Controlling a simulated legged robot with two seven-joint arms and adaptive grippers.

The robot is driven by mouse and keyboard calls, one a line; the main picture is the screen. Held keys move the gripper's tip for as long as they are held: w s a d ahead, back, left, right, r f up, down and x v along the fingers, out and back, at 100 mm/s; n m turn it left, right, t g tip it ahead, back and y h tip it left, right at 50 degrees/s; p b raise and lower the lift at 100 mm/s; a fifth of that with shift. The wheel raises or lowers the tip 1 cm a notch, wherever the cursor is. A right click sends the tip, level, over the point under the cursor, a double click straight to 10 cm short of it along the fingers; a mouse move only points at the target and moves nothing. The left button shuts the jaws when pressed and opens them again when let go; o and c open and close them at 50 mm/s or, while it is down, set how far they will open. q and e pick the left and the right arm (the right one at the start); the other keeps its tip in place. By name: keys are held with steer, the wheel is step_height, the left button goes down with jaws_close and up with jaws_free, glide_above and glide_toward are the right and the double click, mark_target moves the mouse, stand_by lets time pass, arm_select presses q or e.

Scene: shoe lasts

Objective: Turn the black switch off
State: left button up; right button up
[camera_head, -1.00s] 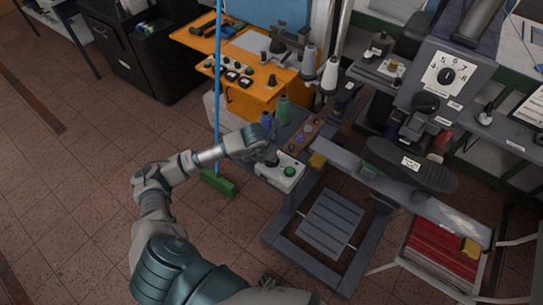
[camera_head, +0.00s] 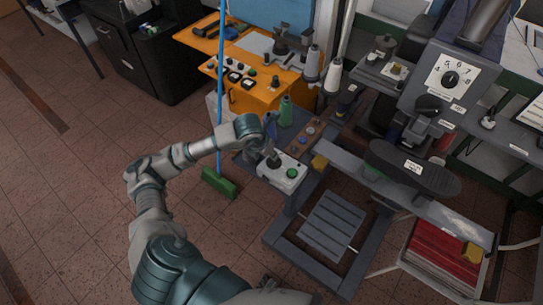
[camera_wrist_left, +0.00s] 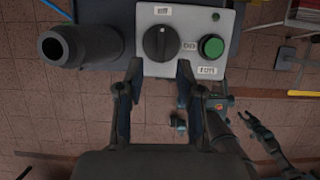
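The black switch (camera_wrist_left: 161,43) is a round rotary knob with a light pointer line, on a pale control box (camera_wrist_left: 190,15). In the left wrist view the knob's line stands about upright. A round green button (camera_wrist_left: 211,46) sits to its right. My left gripper (camera_wrist_left: 157,78) is open, its two fingers apart just below the knob, with nothing between them. In the head view the left gripper (camera_head: 272,159) is over the left part of the control box (camera_head: 290,180), largely hiding the knob. A dark jointed part (camera_wrist_left: 267,138) at lower right looks like my right gripper; its opening is unclear.
A dark cylinder (camera_wrist_left: 66,45) stands left of the knob. Green and blue thread spools (camera_head: 286,110) are behind the box. An orange bench (camera_head: 255,97) and a green broom (camera_head: 219,184) are near. A grey machine frame (camera_head: 325,262) lies to the right.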

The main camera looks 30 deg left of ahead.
arm_select(q)
steer(key=shift+v, duration=2.4)
